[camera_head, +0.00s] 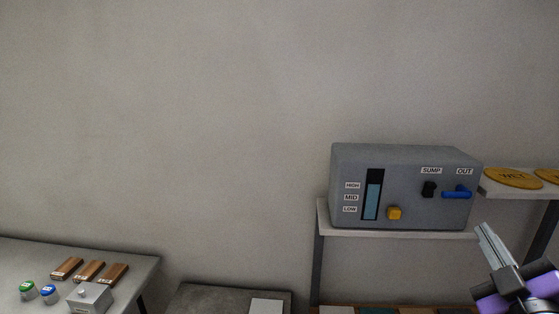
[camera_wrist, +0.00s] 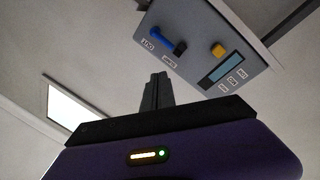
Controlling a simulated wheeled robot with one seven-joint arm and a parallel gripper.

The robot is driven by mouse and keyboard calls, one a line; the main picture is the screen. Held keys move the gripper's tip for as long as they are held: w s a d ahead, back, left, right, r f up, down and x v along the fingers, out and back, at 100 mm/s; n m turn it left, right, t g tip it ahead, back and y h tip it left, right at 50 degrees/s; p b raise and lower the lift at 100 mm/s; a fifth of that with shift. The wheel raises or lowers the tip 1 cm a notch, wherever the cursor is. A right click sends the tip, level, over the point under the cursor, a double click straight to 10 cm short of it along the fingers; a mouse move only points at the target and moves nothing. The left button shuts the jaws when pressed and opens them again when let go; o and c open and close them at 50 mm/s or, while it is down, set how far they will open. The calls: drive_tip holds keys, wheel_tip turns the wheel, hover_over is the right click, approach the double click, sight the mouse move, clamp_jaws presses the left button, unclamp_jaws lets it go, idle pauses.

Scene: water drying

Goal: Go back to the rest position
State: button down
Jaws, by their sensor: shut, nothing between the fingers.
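My gripper (camera_head: 483,232) is at the lower right of the head view, just below and right of the grey control box (camera_head: 350,160). Its fingers are shut together with nothing between them. They also show shut in the wrist view (camera_wrist: 158,78), apart from the box.
A shelf (camera_head: 398,234) holds the box. A higher shelf at the right (camera_head: 520,190) bears round yellow discs (camera_head: 513,178), one marked WET. A table at the lower left (camera_head: 30,257) holds brown blocks (camera_head: 89,271), two capped jars (camera_head: 48,292) and a grey box (camera_head: 90,298).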

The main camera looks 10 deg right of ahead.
drive_tip(key=s+a+f+m+g+y, duration=0.2)
drive_tip(key=s+a+f+y, duration=0.1)
drive_tip(key=s+a+f, duration=0.8)
drive_tip(key=s+a+f+m+g+y, duration=0.1)
drive_tip(key=s+a+f+m+y, duration=0.2)
drive_tip(key=s+a+f, duration=0.8)
drive_tip(key=s+f+y, duration=0.1)
drive_tip(key=s+f, duration=0.1)
drive_tip(key=s, duration=0.6)
drive_tip(key=shift+g, duration=0.4)
